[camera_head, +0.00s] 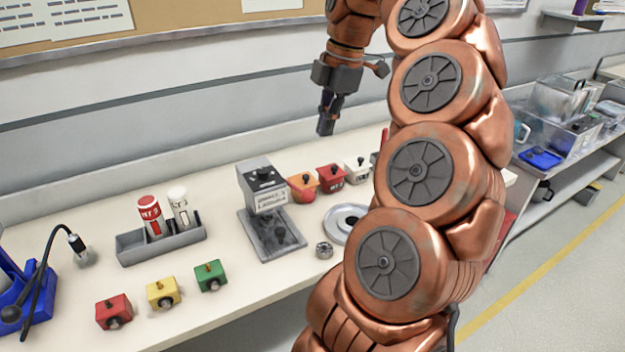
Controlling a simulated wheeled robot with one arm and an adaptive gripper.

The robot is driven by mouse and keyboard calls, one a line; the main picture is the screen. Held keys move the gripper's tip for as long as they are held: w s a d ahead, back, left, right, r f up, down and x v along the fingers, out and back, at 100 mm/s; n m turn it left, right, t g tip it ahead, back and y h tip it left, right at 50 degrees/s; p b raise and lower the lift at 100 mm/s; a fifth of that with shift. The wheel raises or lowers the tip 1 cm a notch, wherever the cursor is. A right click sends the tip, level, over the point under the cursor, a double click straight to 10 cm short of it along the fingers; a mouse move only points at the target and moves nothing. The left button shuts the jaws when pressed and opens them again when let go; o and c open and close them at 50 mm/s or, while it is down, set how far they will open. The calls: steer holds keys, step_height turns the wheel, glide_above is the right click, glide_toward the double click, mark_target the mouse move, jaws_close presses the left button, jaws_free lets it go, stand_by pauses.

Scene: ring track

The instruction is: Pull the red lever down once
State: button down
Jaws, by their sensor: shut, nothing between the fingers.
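My gripper (326,127) is shut and empty, pointing down above the back of the bench. It is apart from everything on the bench. A grey bench machine (262,190) with a label on its front stands on a flat base, left of and below my gripper in the picture. A round red knob (307,195) shows at the machine's right side, in front of an orange block; it looks like the end of a lever, but its rod is hard to make out. A thin upright red piece (385,138) also shows beside my arm, mostly hidden; I cannot tell what it is.
Red (114,312), yellow (163,293) and green (210,276) blocks line the front edge. A grey tray (160,245) holds two bottles. A round metal dish (344,222) and a nut (324,249) lie right of the machine. My arm hides the bench's right part.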

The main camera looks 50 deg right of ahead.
stand_by(0.3)
steer(key=p, duration=0.1)
glide_toward(310, 190)
steer(key=shift+w+a+f, duration=0.15)
steer(key=shift+w+f, duration=0.05)
steer(key=shift+f, duration=1)
steer(key=shift+w+a+f, duration=0.15)
steer(key=shift+f, duration=1)
steer(key=shift+w+a+f, duration=0.15)
steer(key=shift+w+f, duration=0.05)
steer(key=shift+f, duration=1)
steer(key=shift+f, duration=0.1)
